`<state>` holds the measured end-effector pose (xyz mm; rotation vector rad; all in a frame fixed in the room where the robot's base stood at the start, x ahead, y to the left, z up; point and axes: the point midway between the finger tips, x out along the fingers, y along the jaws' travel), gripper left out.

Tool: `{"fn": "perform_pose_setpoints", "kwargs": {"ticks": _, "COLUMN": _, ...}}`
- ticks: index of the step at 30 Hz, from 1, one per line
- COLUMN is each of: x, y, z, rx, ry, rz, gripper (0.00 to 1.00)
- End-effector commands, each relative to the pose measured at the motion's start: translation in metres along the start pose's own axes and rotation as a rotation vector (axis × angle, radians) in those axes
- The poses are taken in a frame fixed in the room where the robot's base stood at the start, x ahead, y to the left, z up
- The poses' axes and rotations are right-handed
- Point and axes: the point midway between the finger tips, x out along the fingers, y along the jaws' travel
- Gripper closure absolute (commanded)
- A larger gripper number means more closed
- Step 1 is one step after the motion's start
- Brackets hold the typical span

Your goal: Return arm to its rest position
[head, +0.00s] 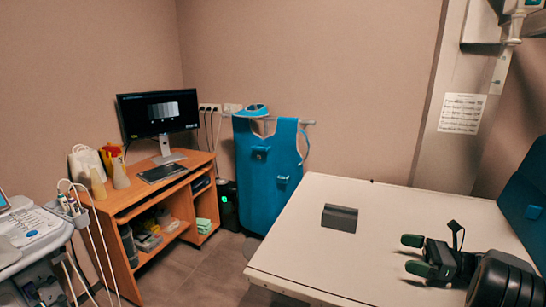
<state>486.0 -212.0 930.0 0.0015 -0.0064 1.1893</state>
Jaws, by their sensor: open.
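My gripper (420,255) shows at the lower right, over the white table (300,240). Its two dark green-tipped fingers are spread apart and point left, with nothing between them. My dark arm runs from it to the lower right corner. A dark grey block-like object (340,218) lies on the table to the left of my gripper, apart from it.
A blue apron (266,175) hangs on the back wall. A wooden desk (135,200) holds a monitor (158,113). An ultrasound-like machine (30,228) stands at the far left. A blue cushion-like object (525,208) is at the table's right. Floor between desk and table is clear.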

Motion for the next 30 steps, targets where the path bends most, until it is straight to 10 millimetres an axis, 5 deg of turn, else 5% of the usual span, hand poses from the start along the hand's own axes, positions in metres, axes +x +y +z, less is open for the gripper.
{"fn": "perform_pose_setpoints", "kwargs": {"ticks": 9, "x": 0.03, "y": 0.018, "z": 0.018, "rx": -0.069, "ry": 0.144, "rz": 0.056, "gripper": 0.0}}
{"fn": "perform_pose_setpoints", "kwargs": {"ticks": 17, "x": 0.083, "y": 0.055, "z": 0.038, "rx": -0.215, "ry": 0.362, "rz": 0.194, "gripper": 0.0}}
{"fn": "perform_pose_setpoints", "kwargs": {"ticks": 25, "x": 0.137, "y": 0.136, "z": 0.064, "rx": -0.593, "ry": 0.718, "rz": 0.499, "gripper": 0.0}}
{"fn": "perform_pose_setpoints", "kwargs": {"ticks": 30, "x": 0.145, "y": 0.199, "z": 0.078, "rx": -1.022, "ry": 0.962, "rz": 0.807, "gripper": 0.0}}
